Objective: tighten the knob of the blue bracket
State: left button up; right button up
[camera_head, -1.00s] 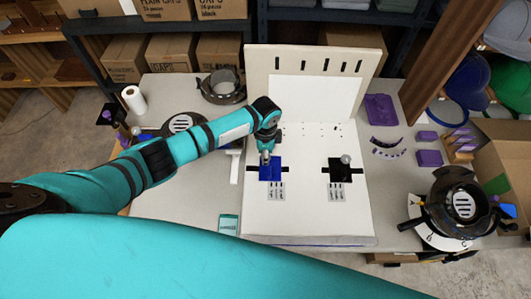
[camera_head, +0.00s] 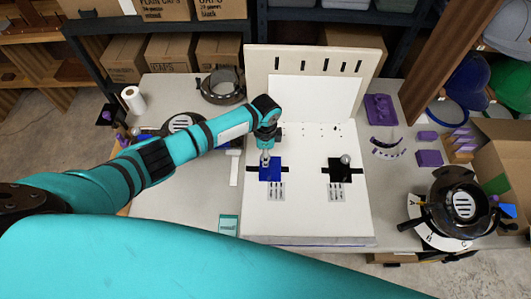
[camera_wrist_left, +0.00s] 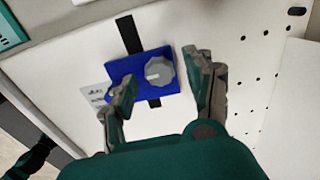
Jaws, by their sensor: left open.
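The blue bracket (camera_head: 275,174) sits over a black strip on the white board, left of a black bracket. In the left wrist view the blue bracket (camera_wrist_left: 122,68) carries a grey ridged round knob (camera_wrist_left: 159,72) with a light mark on its face. My left gripper (camera_head: 265,155) is at the blue bracket. In the left wrist view my left gripper (camera_wrist_left: 161,72) is open, one finger on each side of the knob. Its left finger hides part of the bracket; I cannot tell whether either finger touches the knob. My right gripper is not in view.
The black bracket (camera_head: 338,175) with its own grey knob (camera_head: 346,159) stands to the right. An upright slotted panel (camera_head: 258,70) rises behind the board. Purple blocks (camera_head: 429,158) and a dark round device (camera_head: 462,204) lie further right. A paper roll (camera_head: 132,99) stands at left.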

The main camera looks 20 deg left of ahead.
pick_arm(q)
jog(key=shift+r, duration=3.6)
